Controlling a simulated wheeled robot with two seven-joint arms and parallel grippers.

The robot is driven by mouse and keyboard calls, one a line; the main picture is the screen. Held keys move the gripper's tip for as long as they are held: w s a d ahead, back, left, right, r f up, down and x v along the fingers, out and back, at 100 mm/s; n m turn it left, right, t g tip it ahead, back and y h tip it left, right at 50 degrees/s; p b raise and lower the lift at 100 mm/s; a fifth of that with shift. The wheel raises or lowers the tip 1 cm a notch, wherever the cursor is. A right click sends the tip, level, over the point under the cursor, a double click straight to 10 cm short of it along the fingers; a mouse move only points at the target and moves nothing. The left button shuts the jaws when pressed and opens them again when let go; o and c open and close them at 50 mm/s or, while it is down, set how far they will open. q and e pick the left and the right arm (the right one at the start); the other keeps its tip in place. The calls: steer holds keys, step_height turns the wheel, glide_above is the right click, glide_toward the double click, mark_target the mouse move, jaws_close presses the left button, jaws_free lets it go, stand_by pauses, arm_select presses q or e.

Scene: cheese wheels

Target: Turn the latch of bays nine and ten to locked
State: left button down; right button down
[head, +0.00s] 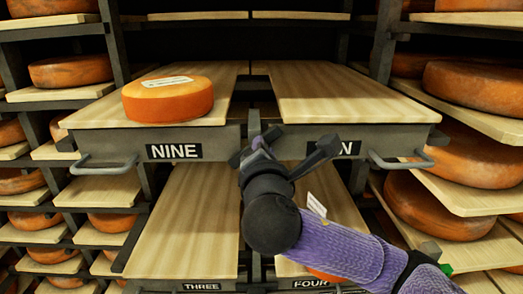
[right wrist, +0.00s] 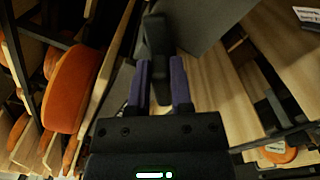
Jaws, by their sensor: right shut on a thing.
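Bay nine (head: 161,110) and bay ten (head: 350,98) are two wooden shelf boards side by side, with grey fronts and name plates. Bay ten's plate is partly hidden by my right arm. My right gripper (head: 259,145) is at the gap between the two fronts. In the right wrist view its purple fingers (right wrist: 162,88) are shut on a dark latch handle (right wrist: 155,42), which sticks out beyond the fingertips. In the head view the gripper hides most of the latch, so I cannot tell its exact angle. My left gripper is not in view.
An orange cheese wheel (head: 168,99) with a label lies on bay nine; bay ten is empty. Grey pull handles (head: 104,168) (head: 400,164) stick out at both outer ends. Bays three (head: 185,225) and four lie below. Racks of cheese wheels stand on both sides.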

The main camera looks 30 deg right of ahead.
steer(key=m, duration=0.4)
steer(key=shift+s+d+f+b, duration=0.1)
steer(key=shift+d+f+b, duration=0.05)
steer(key=shift+f+b, duration=0.2)
steer(key=shift+f+m, duration=0.25)
steer(key=shift+m, duration=1.85)
steer(key=c, duration=0.5)
jaws_free()
steer(key=shift+d, duration=0.1)
steer(key=shift+f, duration=0.1)
